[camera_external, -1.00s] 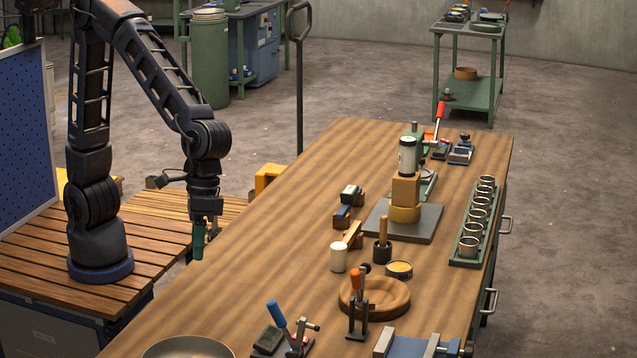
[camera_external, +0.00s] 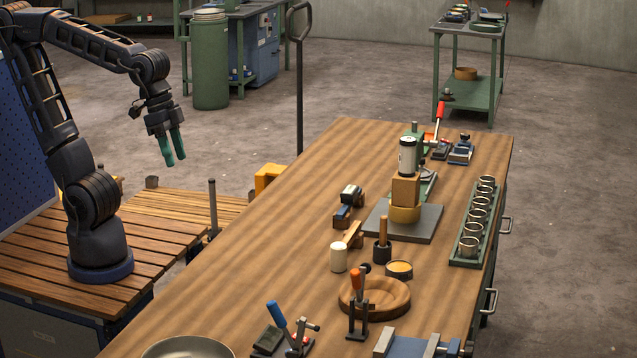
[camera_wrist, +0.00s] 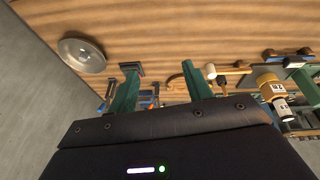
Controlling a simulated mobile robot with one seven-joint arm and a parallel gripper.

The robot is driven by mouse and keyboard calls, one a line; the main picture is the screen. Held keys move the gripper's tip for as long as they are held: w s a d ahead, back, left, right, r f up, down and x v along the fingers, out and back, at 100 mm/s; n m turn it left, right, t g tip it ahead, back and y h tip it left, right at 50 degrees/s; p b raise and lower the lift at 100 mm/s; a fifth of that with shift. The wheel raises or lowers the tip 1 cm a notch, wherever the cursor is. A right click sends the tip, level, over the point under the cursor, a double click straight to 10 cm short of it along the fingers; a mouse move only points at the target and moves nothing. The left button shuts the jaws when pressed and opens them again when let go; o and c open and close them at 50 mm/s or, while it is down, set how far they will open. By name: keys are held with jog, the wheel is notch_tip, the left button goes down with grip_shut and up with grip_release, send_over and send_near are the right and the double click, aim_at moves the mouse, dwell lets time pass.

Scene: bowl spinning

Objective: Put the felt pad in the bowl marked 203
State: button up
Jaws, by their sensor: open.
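My gripper (camera_external: 175,160) is open and empty, raised over the left side, away from the bench. Its two green fingers stand apart in the wrist view (camera_wrist: 161,70). A shallow metal bowl (camera_external: 188,348) sits at the near left end of the bench, cut off by the picture's bottom edge. It also shows in the wrist view (camera_wrist: 82,55). A round wooden dish (camera_external: 398,290) sits nearer the bench's right side. I can read no 203 marking on either. I cannot pick out the felt pad for certain; a small dark flat block (camera_external: 268,340) lies beside a blue-handled clamp.
The wooden bench (camera_external: 270,240) carries an orange-handled clamp (camera_external: 357,290), a white cylinder (camera_external: 338,257), a stacked tower (camera_external: 405,188) and a green rack of cups (camera_external: 470,240). A thin dark post (camera_external: 213,205) stands left of the bench. The bench's left strip is bare.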

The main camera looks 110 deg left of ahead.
jog(key=s+a+m+t, duration=0.1)
jog(key=s+a, duration=0.3)
jog(key=s, duration=0.2)
jog(key=shift+f+y, duration=0.3)
jog(key=shift+a, duration=0.1)
dwell(0.9)
